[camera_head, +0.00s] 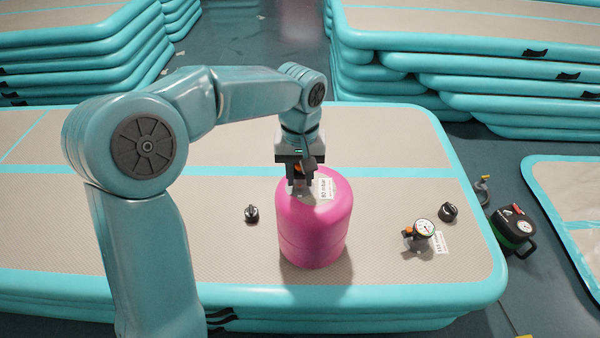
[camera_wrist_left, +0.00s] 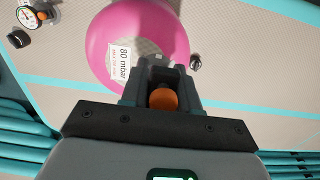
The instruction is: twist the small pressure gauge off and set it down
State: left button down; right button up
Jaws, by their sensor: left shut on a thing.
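My left gripper (camera_head: 301,186) points down at the top of a pink cylinder (camera_head: 314,236) that stands upright on the track. It is shut on an orange-ended part (camera_wrist_left: 163,99), seen between the fingers in the left wrist view; the fingers hide most of it, and I cannot tell whether it is a gauge. The pink cylinder also shows in the left wrist view (camera_wrist_left: 105,35) with an "80 mbar" label. A small pressure gauge (camera_head: 424,228) with a white dial and orange knob rests on the track at the right, apart from the gripper. My right gripper is not in view.
A black cap (camera_head: 251,214) lies left of the cylinder, and another (camera_head: 448,211) lies near the gauge. A dark green device (camera_head: 513,232) stands off the track's right edge. The track's left part is bare.

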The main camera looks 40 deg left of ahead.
pick_arm(q)
jog(key=shift+r+p, duration=0.65)
jog(key=shift+r, duration=0.2)
